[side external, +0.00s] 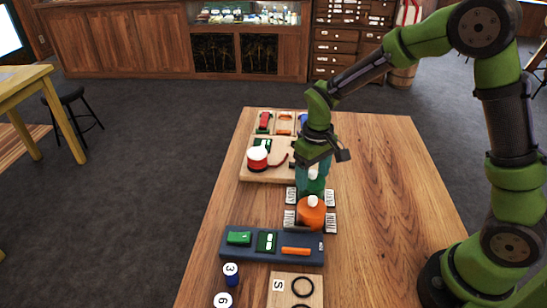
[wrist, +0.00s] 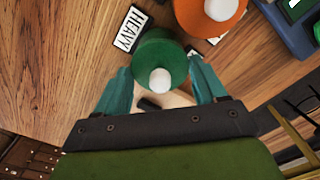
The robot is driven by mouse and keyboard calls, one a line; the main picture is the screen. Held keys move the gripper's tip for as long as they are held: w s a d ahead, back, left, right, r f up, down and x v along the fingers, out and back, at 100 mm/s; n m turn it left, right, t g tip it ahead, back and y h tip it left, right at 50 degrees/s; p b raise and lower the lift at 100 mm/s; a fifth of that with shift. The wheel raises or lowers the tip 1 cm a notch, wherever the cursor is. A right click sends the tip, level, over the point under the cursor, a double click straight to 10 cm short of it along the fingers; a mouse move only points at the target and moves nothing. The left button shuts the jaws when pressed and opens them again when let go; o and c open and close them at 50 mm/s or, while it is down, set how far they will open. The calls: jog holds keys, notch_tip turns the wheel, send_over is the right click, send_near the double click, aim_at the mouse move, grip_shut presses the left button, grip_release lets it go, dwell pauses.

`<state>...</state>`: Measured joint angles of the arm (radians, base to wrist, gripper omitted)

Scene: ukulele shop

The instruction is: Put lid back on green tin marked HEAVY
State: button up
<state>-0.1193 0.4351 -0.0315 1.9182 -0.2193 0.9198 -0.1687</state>
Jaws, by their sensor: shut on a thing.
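A green tin (side external: 313,188) stands on the table, partly hidden under my gripper (side external: 313,172). A green round lid with a white knob (wrist: 160,62) shows in the wrist view. My gripper (wrist: 162,82) is shut on this green lid, with one teal finger on each side of it. The lid is over or on the green tin; I cannot tell whether it is seated. A label plate marked HEAVY (wrist: 131,28) lies beside the green tin. Another plate (wrist: 193,50) lies on the other side, its text not readable.
An orange tin with a white knob (side external: 311,216) stands close in front of the green one, between label plates (side external: 289,219). A dark blue tray (side external: 230,253) holds several parts. A wooden board with a red and white round thing (side external: 257,158) is behind left. The table's right side is clear.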

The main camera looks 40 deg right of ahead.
dwell(0.4)
jog(key=o, duration=1.1)
jog(key=shift+r, duration=0.1)
jog(key=shift+r, duration=3.4)
grip_shut()
jog(key=shift+f, duration=0.3)
